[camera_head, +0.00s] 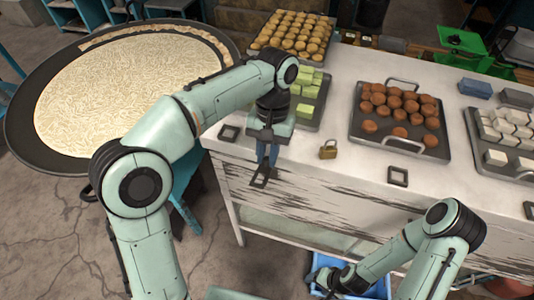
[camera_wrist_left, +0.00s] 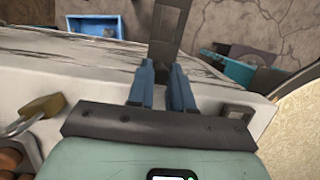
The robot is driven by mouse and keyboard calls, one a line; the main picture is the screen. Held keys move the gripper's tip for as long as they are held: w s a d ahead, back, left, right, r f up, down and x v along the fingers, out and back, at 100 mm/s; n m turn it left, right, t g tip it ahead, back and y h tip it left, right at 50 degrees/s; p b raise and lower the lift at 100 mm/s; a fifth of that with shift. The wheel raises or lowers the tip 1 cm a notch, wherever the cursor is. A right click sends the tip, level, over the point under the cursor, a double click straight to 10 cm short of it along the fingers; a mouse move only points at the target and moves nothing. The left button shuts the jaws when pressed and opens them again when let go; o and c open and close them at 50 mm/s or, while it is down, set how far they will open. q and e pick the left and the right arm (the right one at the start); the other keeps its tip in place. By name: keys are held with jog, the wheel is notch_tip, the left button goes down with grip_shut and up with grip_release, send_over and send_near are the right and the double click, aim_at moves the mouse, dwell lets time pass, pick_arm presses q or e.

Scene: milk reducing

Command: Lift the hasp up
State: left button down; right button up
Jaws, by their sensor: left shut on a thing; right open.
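The hasp (camera_head: 263,174) is a dark metal strap with a slot, at the front edge of the white table (camera_head: 345,95). My left gripper (camera_head: 266,155) is shut on it. In the left wrist view the hasp (camera_wrist_left: 168,28) runs out beyond the blue fingertips of my left gripper (camera_wrist_left: 162,85), which close around its near part. The far end sticks out past the table edge; its hinge is hidden. My right gripper (camera_head: 328,282) is open and low, over a blue crate (camera_head: 323,260) in front of the table.
A brass padlock (camera_head: 328,150) lies on the tabletop right of my left gripper. Dark square frames (camera_head: 397,176) are set along the front edge. Trays of brown balls (camera_head: 388,148) and green cubes (camera_head: 325,112) stand behind. A large round pan (camera_head: 25,125) is at left.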

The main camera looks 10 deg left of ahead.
pick_arm(q)
jog(key=shift+r, duration=0.2)
jog(key=c, duration=1)
grip_release()
jog(key=shift+f, duration=0.1)
jog(key=shift+v, duration=3.8)
